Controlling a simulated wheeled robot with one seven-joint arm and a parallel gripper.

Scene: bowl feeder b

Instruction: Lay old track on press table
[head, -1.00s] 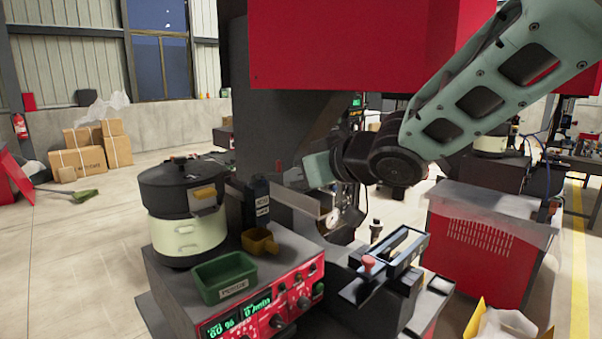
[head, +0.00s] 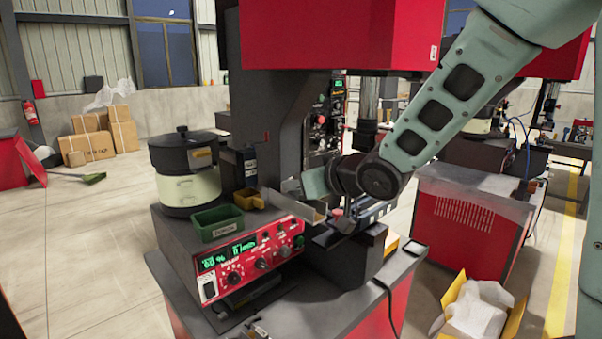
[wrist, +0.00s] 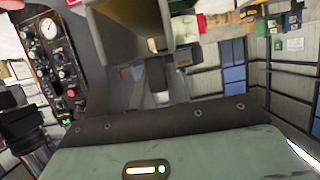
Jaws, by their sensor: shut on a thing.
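My gripper (head: 298,187) is shut on a grey channel-shaped metal track (head: 312,213). The track is tilted in the head view, in front of the dark press column and above the back of the red control box. In the wrist view the track (wrist: 143,22) fills the top middle, with the dark fingers (wrist: 165,72) just below it. The fingertips are partly hidden in the head view. The dark table of the press (head: 345,305) shows at the front. I cannot tell whether the track touches anything beneath it.
A cream-and-black bowl feeder (head: 188,185), a green bin (head: 223,222) and a small yellow bin (head: 249,199) stand left of the track. The red control box (head: 255,258) is in front. A dark rail block (head: 352,250) sits close on the right. The red press head (head: 340,35) hangs above.

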